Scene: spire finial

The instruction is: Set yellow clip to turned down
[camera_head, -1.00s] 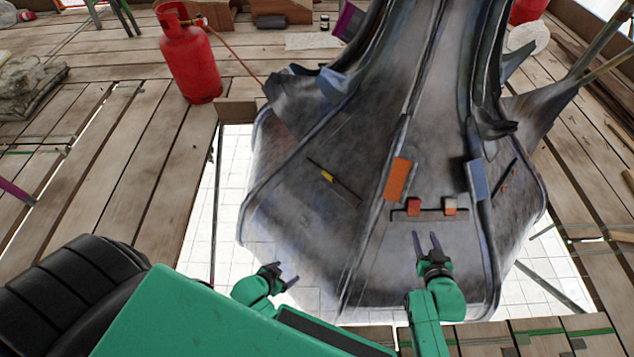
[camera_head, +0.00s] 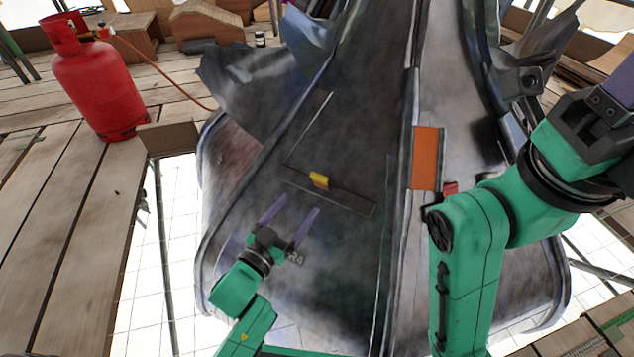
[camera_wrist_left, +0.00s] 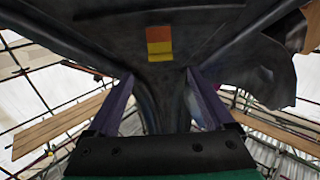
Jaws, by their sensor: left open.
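The yellow clip (camera_head: 319,181) sits on a dark strip (camera_head: 352,201) on the left face of the grey metal spire. My left gripper (camera_head: 292,210) is open and empty. Its two purple fingers point up toward the strip, below and left of the clip, and do not touch it. In the left wrist view the left gripper (camera_wrist_left: 158,85) has its fingers wide apart. My right gripper (camera_head: 618,85) is at the right edge, partly cut off.
An orange plate (camera_head: 426,158) is on the spire's ridge to the right. A red clip (camera_head: 450,188) beside it is partly hidden by my right arm. A red gas cylinder (camera_head: 95,80) stands on planks at the left. Torn metal flaps stick out higher up.

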